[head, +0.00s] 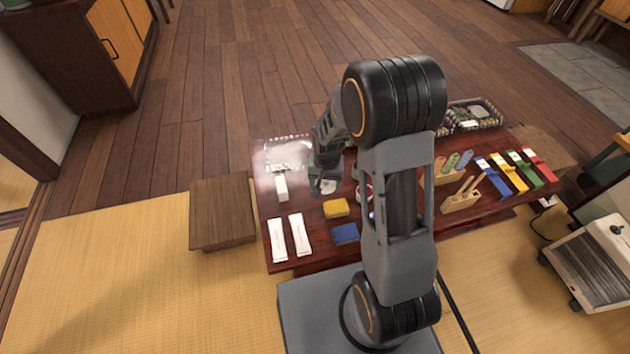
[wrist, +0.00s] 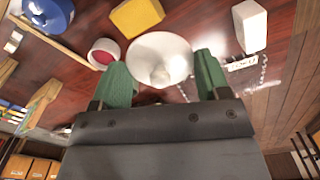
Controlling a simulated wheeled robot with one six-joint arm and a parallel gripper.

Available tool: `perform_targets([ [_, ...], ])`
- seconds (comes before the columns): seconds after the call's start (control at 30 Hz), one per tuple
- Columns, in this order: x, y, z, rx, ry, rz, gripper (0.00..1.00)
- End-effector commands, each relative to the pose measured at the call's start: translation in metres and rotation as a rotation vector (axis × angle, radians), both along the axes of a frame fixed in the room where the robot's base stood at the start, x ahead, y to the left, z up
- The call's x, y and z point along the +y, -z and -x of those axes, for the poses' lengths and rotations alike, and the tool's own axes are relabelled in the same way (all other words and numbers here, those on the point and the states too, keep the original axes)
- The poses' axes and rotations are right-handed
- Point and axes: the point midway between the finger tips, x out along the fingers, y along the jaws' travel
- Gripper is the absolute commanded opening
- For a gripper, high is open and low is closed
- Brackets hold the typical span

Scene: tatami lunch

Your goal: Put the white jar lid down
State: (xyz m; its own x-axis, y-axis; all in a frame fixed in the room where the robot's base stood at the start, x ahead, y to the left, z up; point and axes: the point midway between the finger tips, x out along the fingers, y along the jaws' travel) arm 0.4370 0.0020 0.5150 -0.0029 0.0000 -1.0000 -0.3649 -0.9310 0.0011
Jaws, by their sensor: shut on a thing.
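The white jar lid (wrist: 160,50) is a round white disc with a small raised middle, seen between my gripper's two green fingers in the wrist view. My gripper (wrist: 163,78) is shut on the lid, one finger at each side of it. In the head view my gripper (head: 322,182) is over the left part of the dark red table (head: 272,205), and the lid (head: 328,187) shows as a small pale patch below it. I cannot tell whether the lid touches the table.
Near the lid are a yellow block (head: 336,208), a blue block (head: 345,233), a red-and-white round thing (wrist: 103,52) and a white block (head: 282,188). Two white packets (head: 289,238) lie at the front left. A wooden holder (head: 460,196) and colored boxes (head: 510,172) stand right.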

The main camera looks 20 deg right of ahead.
Motion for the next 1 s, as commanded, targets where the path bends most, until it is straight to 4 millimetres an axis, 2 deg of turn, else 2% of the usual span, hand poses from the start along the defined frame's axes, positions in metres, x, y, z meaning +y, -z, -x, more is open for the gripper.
perform_targets([
  [0.03,0.001,0.004,0.009,0.004,0.074,0.001,0.47],
  [0.2,0.001,0.018,0.027,0.001,0.299,0.001,0.47],
  [0.33,0.001,0.028,0.027,-0.001,0.391,0.001,0.47],
  [0.47,0.0,0.043,0.005,-0.002,0.418,0.001,0.47],
  [0.7,-0.001,0.072,-0.056,-0.003,0.416,0.0,0.47],
  [0.83,-0.001,0.096,-0.074,0.0,0.413,0.001,0.47],
  [1.0,-0.002,0.113,-0.091,-0.001,0.413,0.002,0.47],
])
